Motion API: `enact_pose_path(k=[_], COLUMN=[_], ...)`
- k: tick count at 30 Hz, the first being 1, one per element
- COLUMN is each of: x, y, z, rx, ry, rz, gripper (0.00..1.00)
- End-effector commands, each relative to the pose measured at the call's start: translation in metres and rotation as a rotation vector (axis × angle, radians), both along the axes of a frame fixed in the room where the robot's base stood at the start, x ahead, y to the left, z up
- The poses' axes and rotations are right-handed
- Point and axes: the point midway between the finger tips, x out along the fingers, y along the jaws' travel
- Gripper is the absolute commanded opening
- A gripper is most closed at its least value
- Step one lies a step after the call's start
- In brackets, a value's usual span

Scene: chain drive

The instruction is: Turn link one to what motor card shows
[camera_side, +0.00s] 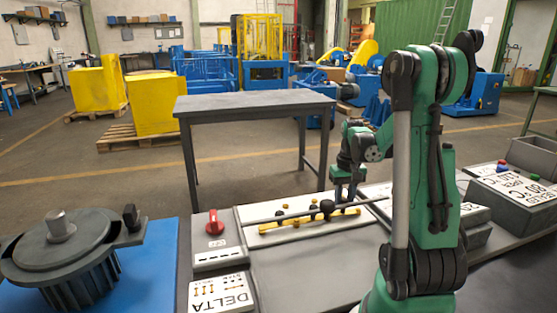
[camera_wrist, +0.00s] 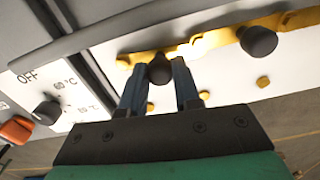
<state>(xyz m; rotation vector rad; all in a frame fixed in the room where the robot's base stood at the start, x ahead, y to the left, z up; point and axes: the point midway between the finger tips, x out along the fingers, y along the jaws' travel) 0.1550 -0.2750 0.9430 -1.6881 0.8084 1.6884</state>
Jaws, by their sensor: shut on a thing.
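My gripper (camera_side: 345,192) is low over a white terminal board (camera_side: 268,237). In the wrist view its two blue fingers (camera_wrist: 159,85) are shut on a black round knob (camera_wrist: 159,66) on a yellow link bar (camera_wrist: 125,61). A second yellow link (camera_wrist: 225,38) with its own black knob (camera_wrist: 258,41) lies beyond it, nearly in line. Yellow studs (camera_wrist: 262,82) stand on the board. I cannot tell which link is link one. A card (camera_side: 222,293) reading DELTA, with an orange diagram, lies at the front; its small details are too small to read.
A grey box with a red knob (camera_side: 213,222) stands left of the board. A motor (camera_side: 62,245) rests on a blue mat (camera_side: 152,268). In the wrist view, a temperature dial panel (camera_wrist: 45,88) is close on the left. A grey box with cards (camera_side: 515,190) stands at right.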

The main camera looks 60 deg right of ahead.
Motion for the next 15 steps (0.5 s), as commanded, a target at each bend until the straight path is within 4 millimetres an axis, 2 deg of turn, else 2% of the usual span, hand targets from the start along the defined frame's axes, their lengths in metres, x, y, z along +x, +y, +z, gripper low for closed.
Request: enact_pose_path(k=[15], x=[0.008], y=[-0.017], z=[0.0], rx=[0.0], ry=[0.0], rz=[-0.456], gripper=[0.0])
